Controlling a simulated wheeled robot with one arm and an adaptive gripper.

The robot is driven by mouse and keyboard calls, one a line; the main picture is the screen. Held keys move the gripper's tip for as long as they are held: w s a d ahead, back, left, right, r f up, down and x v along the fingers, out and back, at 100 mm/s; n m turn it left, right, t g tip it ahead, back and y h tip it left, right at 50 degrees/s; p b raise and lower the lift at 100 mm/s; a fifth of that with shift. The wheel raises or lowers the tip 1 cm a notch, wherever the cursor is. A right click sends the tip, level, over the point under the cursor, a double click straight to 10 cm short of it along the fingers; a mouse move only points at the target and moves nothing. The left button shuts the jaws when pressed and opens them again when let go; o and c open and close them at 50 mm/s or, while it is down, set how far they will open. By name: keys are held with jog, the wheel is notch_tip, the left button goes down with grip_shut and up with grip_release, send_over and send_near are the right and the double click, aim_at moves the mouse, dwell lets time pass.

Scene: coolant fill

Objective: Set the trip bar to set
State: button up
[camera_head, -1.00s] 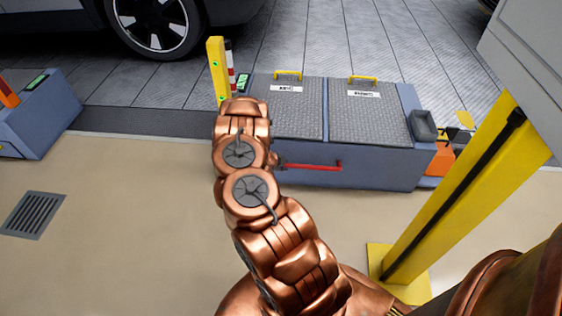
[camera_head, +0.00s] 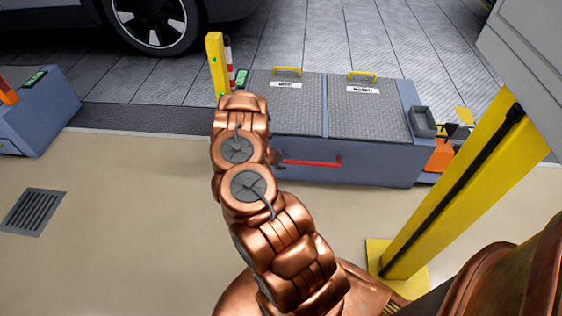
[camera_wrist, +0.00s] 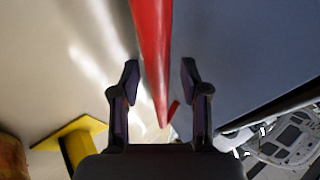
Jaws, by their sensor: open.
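The trip bar (camera_head: 313,162) is a red bar running along the front face of the blue-grey box (camera_head: 390,172), with a short bend at its right end. Its left part is hidden behind my arm in the head view. In the wrist view the red bar (camera_wrist: 152,50) runs down from the top edge and passes between the fingers of my gripper (camera_wrist: 158,85). The two dark fingers are open, one on each side of the bar, with gaps to it. I cannot tell how deep the bar lies between them. In the head view my gripper is mostly hidden by my arm.
Two grey lids with yellow handles (camera_head: 362,75) top the box. A thick yellow leg (camera_head: 455,190) stands at right. Floor in front is clear around a grate (camera_head: 34,212).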

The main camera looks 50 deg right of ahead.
jog(key=v, duration=1.2)
jog(key=shift+w, duration=0.1)
dwell(0.6)
